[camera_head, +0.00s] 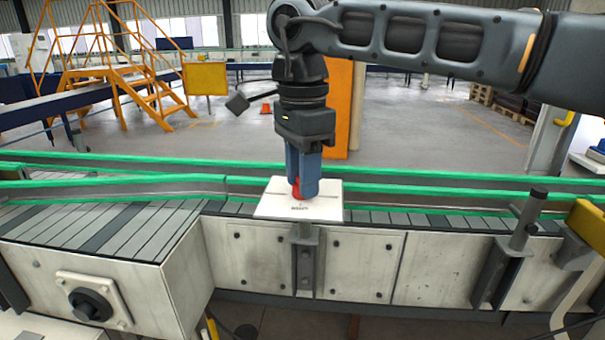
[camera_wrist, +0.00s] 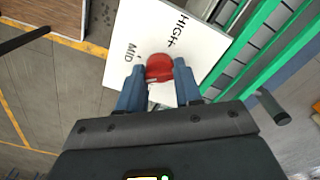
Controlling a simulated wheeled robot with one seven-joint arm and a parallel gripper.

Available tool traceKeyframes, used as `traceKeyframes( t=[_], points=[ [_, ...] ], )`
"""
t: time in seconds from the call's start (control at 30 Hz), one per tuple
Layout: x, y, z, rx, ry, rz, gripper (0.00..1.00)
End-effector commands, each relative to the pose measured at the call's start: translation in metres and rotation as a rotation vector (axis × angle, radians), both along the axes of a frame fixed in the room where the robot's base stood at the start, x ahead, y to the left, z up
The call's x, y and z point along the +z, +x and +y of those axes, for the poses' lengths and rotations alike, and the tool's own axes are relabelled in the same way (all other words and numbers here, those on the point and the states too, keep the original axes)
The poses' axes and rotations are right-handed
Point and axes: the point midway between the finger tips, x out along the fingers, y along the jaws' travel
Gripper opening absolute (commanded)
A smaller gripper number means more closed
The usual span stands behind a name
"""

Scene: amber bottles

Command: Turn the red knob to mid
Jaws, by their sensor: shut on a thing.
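The red knob (camera_wrist: 159,67) sits on a white panel (camera_wrist: 190,30) marked HIGH and MID in the wrist view. In the head view the red knob (camera_head: 296,188) shows low between the fingers, and the white panel (camera_head: 270,205) lies on a post at the conveyor's near side. My gripper (camera_head: 302,190) points straight down over the panel, its blue fingers closed on the knob. In the wrist view my gripper (camera_wrist: 159,72) has one finger on each side of the knob. The knob's pointer direction is hard to make out, and part of the panel is hidden by the fingers.
A conveyor (camera_head: 130,228) with green rails runs behind and beside the panel. A black rotary switch (camera_head: 90,304) is on the conveyor's front at left. A grey post (camera_head: 522,220) stands at right. An orange board (camera_head: 338,110) stands behind my gripper.

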Motion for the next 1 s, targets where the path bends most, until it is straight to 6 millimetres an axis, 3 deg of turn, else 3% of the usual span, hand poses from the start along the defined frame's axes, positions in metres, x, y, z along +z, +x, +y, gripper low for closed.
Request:
traceKeyframes(
  t=[0.5,1.0],
  points=[
    [0.0012,0.0012,-0.001,-0.437,0.0,-0.004,0.04],
    [0.0009,0.0011,-0.0008,-0.603,0.0,-0.003,0.04]
  ],
)
